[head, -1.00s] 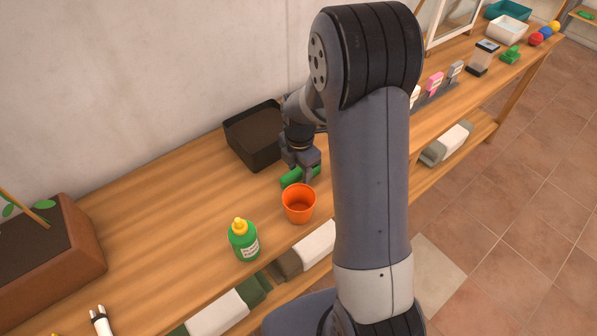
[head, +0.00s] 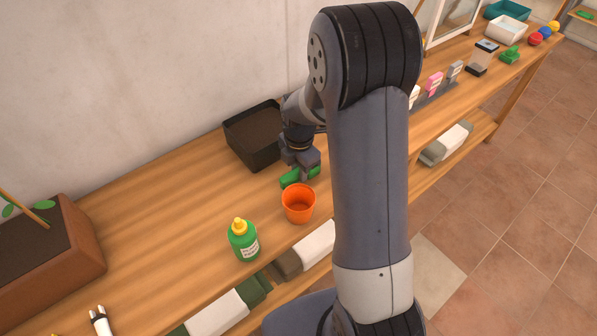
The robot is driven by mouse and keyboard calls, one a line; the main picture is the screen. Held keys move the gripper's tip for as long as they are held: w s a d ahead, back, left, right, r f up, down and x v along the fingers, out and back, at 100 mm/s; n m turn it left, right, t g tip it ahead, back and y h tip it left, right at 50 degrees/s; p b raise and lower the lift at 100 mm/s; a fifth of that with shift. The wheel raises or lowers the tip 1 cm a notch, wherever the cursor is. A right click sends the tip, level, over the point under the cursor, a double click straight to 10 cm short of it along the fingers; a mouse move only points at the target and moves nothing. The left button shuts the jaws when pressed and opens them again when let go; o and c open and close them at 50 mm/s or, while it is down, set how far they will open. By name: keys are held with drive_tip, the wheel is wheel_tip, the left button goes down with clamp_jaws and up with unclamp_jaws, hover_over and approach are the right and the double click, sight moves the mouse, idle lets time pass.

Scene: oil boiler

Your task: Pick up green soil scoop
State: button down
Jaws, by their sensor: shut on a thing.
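The green soil scoop (head: 290,180) is on or just above the wooden bench, behind the orange pot and in front of the black soil tray. My gripper (head: 306,172) points down over it and is shut on it. The fingers cover part of the scoop, and my arm hides the area to its right. I cannot tell whether the scoop is clear of the bench top.
An orange pot (head: 298,205) stands close in front of the scoop. A black tray of soil (head: 254,138) is behind it, by the wall. A green bottle with a yellow cap (head: 243,241) stands at front left. The bench (head: 170,205) is clear to the left.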

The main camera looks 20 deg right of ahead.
drive_tip(key=shift+r, duration=0.15)
wheel_tip(320, 180, up, 10)
drive_tip(key=shift+f+b, duration=0.1)
drive_tip(key=shift+b, duration=0.3)
